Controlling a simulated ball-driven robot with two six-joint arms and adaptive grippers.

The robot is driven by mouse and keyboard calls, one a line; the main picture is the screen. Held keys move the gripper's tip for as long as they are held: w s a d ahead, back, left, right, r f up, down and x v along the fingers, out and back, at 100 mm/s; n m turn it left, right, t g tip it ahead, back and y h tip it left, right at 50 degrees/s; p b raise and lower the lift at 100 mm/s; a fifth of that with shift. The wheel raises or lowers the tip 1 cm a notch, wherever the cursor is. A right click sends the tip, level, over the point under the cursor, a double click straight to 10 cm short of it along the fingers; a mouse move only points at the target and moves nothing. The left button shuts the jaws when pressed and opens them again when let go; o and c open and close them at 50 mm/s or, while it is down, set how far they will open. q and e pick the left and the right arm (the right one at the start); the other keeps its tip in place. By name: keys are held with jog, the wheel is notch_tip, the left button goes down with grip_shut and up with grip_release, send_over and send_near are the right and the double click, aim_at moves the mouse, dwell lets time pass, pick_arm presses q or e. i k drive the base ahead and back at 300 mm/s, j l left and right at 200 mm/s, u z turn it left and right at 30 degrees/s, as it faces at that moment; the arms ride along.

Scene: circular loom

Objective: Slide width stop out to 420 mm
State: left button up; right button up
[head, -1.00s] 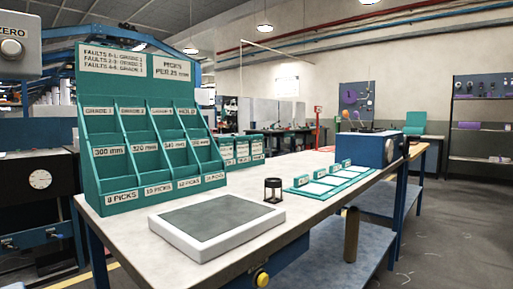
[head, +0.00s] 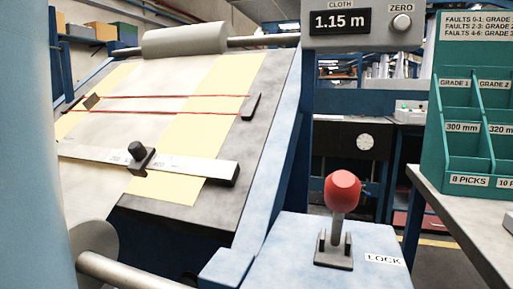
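The width stop (head: 140,158) is a small black slider with a round black knob on top. It sits across a white ruler bar (head: 192,168) that lies over the sloping inspection board in the head view. Small figures are printed on the bar on both sides of the stop, too small to read surely. A dark block (head: 222,175) is at the bar's right end. The bar's left end is cut off by a pale blue upright at the picture's left edge. Neither of my grippers is in view.
Pale and yellow cloth (head: 205,105) with two red lines covers the sloping board (head: 265,110). A red-knobbed lever (head: 342,195) marked LOCK stands at front right. A cloth counter (head: 352,22) reads 1.15 m. A green grading rack (head: 470,130) is at the right.

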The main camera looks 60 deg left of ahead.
aim_at(141, 155)
jog(key=k+u, duration=0.2)
jog(key=u, duration=2.05)
jog(key=k+l+z, duration=0.1)
jog(key=k+z, duration=0.3)
jog(key=k+l+z, duration=0.2)
jog(key=z, duration=0.15)
